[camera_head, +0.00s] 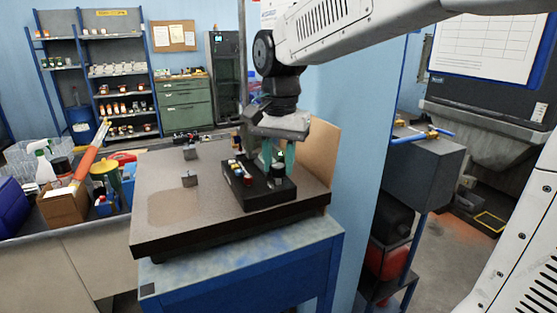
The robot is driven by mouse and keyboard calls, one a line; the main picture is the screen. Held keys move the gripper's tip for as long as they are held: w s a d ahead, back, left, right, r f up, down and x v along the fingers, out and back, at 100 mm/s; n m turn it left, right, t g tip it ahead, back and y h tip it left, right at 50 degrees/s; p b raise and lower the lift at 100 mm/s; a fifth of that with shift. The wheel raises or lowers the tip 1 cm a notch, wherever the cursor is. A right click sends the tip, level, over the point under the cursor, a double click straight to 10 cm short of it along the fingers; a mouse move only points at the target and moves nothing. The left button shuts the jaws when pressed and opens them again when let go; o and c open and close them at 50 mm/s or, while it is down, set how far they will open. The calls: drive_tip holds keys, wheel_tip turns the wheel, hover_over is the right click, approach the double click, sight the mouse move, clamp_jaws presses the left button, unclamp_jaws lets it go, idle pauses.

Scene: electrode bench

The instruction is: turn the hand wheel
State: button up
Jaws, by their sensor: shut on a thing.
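A black box (262,194) sits on the right part of the dark bench plate. A small dark round part (278,172), seemingly the hand wheel, stands on its right side; its shape is too small to make out well. My gripper (279,166) reaches down from above, with its teal fingers on either side of this part and shut on it. The fingers partly hide the part.
Small coloured pieces (238,172) sit on the box's left side, close to my gripper. A tan board (318,150) rises behind my gripper. The plate's front left is clear.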

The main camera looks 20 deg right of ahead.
sight(278, 165)
drive_tip(key=shift+r+m, duration=0.1)
drive_tip(key=shift+m, duration=0.2)
idle(0.4)
drive_tip(key=o, duration=0.7)
drive_tip(key=shift+a, duration=0.1)
wheel_tip(278, 165, up, 8)
drive_tip(key=shift+f, duration=0.1)
